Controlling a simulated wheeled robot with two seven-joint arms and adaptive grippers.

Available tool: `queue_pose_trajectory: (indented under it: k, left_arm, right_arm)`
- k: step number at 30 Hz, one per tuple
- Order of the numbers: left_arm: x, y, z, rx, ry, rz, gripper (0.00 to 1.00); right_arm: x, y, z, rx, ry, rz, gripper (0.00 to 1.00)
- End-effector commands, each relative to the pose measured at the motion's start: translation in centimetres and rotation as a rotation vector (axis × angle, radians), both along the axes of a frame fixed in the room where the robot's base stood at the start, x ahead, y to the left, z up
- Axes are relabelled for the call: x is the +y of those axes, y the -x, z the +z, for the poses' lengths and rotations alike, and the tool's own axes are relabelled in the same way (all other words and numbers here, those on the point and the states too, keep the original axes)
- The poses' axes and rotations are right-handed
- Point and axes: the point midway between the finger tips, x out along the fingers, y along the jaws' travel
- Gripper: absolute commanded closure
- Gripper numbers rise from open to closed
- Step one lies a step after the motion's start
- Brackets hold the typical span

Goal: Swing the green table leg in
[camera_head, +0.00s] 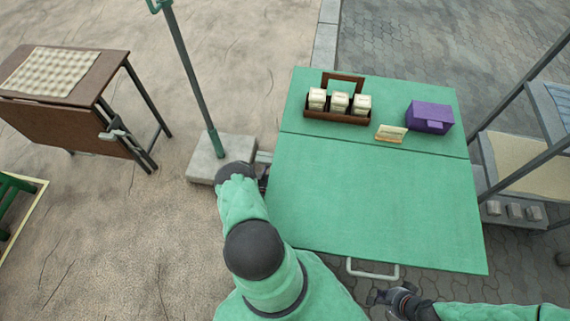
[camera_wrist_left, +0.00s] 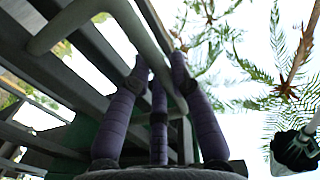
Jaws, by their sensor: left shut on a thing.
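The green folding table (camera_head: 375,195) stands open in front of me, its top flat. My left gripper (camera_head: 265,180) is low at the table's left edge in the head view, mostly hidden by my arm. In the left wrist view, looking up at the table's underside, its purple-grey fingers (camera_wrist_left: 155,75) are shut on a bent, pale grey-green tube (camera_wrist_left: 135,25), which looks like a table leg. The leg is hidden in the head view. My right gripper (camera_head: 378,297) is near the table's front edge, by a pale U-shaped bar (camera_head: 372,270); its opening is unclear.
A brown caddy (camera_head: 335,116) with white containers, a small card (camera_head: 391,132) and a purple box (camera_head: 430,117) stand on the table's far part. A pole in a concrete base (camera_head: 207,160) stands close on the left. A brown table (camera_head: 70,128) is farther left; a metal rack (camera_head: 525,155) is right.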

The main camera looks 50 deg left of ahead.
Motion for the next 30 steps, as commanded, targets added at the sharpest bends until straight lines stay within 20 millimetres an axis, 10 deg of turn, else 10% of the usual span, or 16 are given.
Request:
queue_pose_trajectory:
  k: [17,18,20,30]
  left_arm:
    - [1.28,0.66,0.15,0.002,-0.006,0.022,1.00]
    - [1.31,0.64,0.17,0.002,-0.006,0.021,0.68]
    - [1.31,0.63,0.19,0.001,-0.007,0.021,0.54]
    - [0.78,0.83,0.00,0.001,-0.001,0.019,0.54]
  right_arm:
    - [0.01,0.01,-0.17,0.000,0.000,0.000,1.00]
    - [0.00,0.02,-0.17,0.000,0.000,0.000,1.00]
    - [0.00,0.02,-0.17,0.000,0.000,0.000,1.00]
    - [0.00,0.01,-0.15,0.000,0.000,0.000,1.00]
